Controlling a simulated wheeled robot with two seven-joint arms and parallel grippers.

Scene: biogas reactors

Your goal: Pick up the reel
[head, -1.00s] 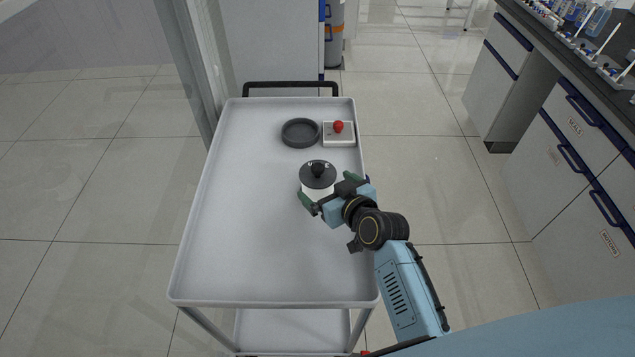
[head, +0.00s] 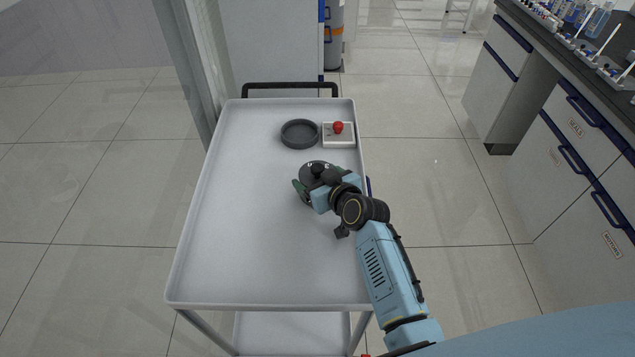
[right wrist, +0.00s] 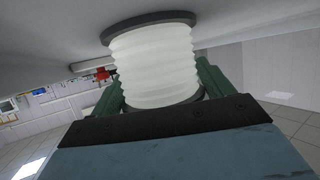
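The reel (head: 318,168) stands on the cart tray, with a black top and knob partly covered by my gripper in the head view. In the right wrist view, upside down, the reel (right wrist: 155,65) shows a ribbed white body between dark flanges. My right gripper (head: 314,183) is around the reel. Its green fingers lie on either side of the white body in the right wrist view (right wrist: 160,85), spread wide. I cannot tell whether they touch it. My left gripper is not in view.
The tray (head: 240,230) has a raised rim and a clear left and front. A dark round dish (head: 299,133) and a white box with a red button (head: 338,128) sit behind the reel. Lab benches (head: 570,150) stand at the right.

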